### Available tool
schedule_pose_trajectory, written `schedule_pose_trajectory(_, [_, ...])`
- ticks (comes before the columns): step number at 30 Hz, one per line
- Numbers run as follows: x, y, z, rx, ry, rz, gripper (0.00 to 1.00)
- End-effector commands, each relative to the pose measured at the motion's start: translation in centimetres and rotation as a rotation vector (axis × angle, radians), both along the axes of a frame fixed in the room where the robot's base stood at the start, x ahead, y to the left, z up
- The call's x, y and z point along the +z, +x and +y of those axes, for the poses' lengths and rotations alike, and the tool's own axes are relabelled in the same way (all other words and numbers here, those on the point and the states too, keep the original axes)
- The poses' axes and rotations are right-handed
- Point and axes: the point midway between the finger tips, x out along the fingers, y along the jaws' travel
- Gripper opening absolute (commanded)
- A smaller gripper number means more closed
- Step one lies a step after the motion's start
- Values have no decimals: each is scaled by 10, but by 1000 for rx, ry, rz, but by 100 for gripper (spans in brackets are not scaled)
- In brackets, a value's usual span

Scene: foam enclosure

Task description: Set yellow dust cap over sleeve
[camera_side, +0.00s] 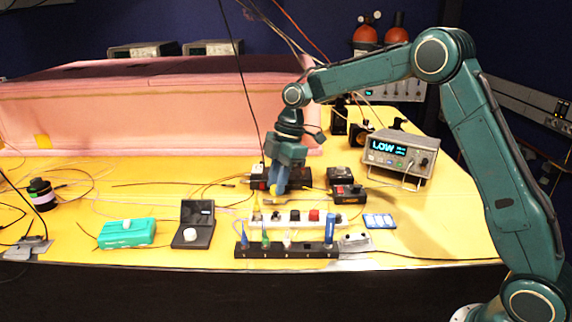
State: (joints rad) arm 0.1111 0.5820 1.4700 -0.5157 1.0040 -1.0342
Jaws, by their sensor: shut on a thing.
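My gripper (277,192) points down above the far side of a white strip (345,224), with its blue fingers shut. A small yellow piece shows at the fingertips, and I take it to be the yellow dust cap (275,201); it is mostly hidden and blends with the yellow table. A black rack (250,252) in front of the strip holds several upright connectors with blue, green and pale parts. Which of them is the sleeve for the cap is too small to tell. The held cap is apart from the black rack.
The white strip holds several small caps, including a red one (314,215). A black open case (195,225) and a green box (127,233) stand left. Black devices (347,192) and a metered instrument (400,155) stand behind right. Loose fibres cross the yellow table (160,170).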

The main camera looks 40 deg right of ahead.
Motion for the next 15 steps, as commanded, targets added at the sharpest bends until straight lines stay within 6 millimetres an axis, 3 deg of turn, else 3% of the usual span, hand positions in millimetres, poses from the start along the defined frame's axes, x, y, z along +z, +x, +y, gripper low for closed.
schedule_pose_trajectory(15, [-20,0,0,1,1,3,1])
